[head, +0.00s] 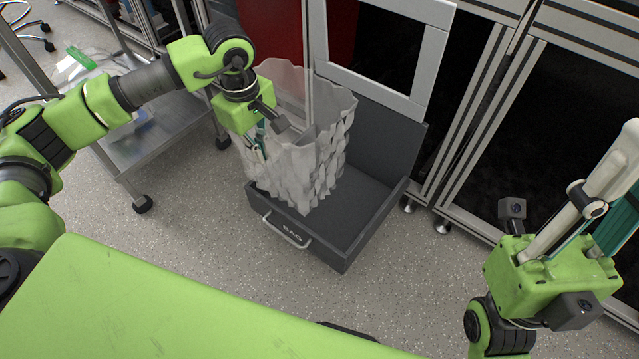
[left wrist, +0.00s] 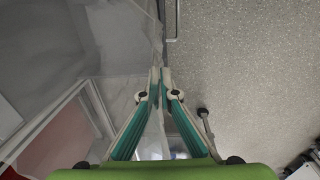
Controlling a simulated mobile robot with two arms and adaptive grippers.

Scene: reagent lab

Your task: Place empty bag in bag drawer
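The empty bag (head: 318,165) is a tall, translucent, crinkled sack, open at the top. It is upright in the left part of the open dark grey bag drawer (head: 372,226), which has "BAG" on its front and a pale handle (head: 287,231). My left gripper (head: 262,150) is at the bag's left side. In the left wrist view, my left gripper's fingers (left wrist: 157,84) come together on the bag's thin film (left wrist: 115,60). Whether the bag's base touches the drawer floor is hard to tell.
A metal cart (head: 165,135) on wheels stands left of the drawer, with a clear item with a green part (head: 80,58) on it. Dark framed cabinets (head: 545,130) stand behind and right. The speckled floor (head: 190,235) in front is clear.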

